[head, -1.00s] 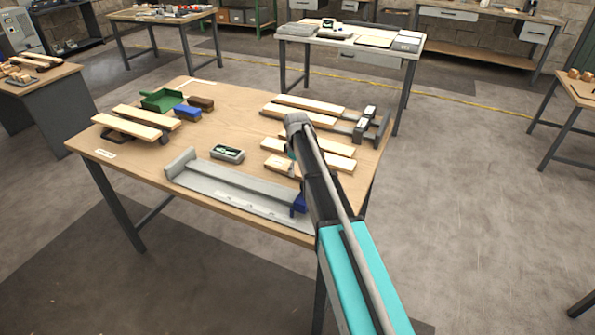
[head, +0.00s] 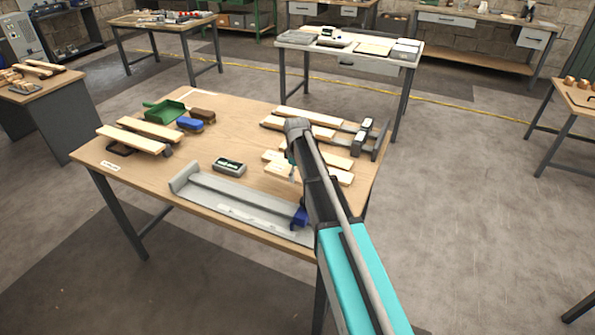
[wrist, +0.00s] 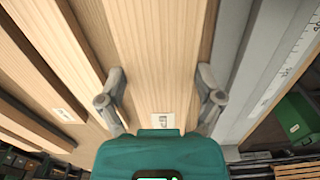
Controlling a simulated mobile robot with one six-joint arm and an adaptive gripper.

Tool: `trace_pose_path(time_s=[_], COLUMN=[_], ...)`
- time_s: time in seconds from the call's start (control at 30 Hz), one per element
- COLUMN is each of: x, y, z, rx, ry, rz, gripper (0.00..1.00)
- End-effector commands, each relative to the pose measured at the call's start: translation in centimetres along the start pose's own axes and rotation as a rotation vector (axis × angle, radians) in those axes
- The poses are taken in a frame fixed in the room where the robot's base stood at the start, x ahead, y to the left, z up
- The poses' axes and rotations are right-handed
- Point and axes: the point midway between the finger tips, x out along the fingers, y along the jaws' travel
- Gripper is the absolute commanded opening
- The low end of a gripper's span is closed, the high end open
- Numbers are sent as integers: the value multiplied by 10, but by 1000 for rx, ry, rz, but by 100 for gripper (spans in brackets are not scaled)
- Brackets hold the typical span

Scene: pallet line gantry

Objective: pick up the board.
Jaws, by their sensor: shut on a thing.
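The board (wrist: 153,50) is a pale, straight-grained plank with a small printed label near its near end. In the wrist view it runs up the middle between the two fingers of my gripper (wrist: 161,95), which are shut on its long edges. In the head view my gripper (head: 292,172) is at the front right group of boards, mostly hidden behind my own arm. A part of the board (head: 281,172) shows left of the arm there. I cannot tell whether it is clear of the tabletop.
The wooden table (head: 225,140) also bears a grey metal fixture (head: 235,203) in front, a small grey device (head: 229,167), a green scoop (head: 165,112), a blue block (head: 189,124) and a brown block (head: 203,115). More boards lie left (head: 150,131) and behind (head: 311,115). The table's middle is bare.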

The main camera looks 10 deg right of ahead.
Motion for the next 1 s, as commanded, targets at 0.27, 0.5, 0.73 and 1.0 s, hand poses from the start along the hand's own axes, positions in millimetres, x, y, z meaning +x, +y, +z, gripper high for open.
trace_pose_path(time_s=[0.27, 0.5, 0.73, 1.0], x=[-39, -58, -70, -73], y=[-25, -67, -90, -98], z=[17, 44, 59, 65], rx=[0, -1, -1, 0], ry=[0, 0, 0, 0], rz=[0, 0, 0, 0], gripper=[31, 31, 31, 31])
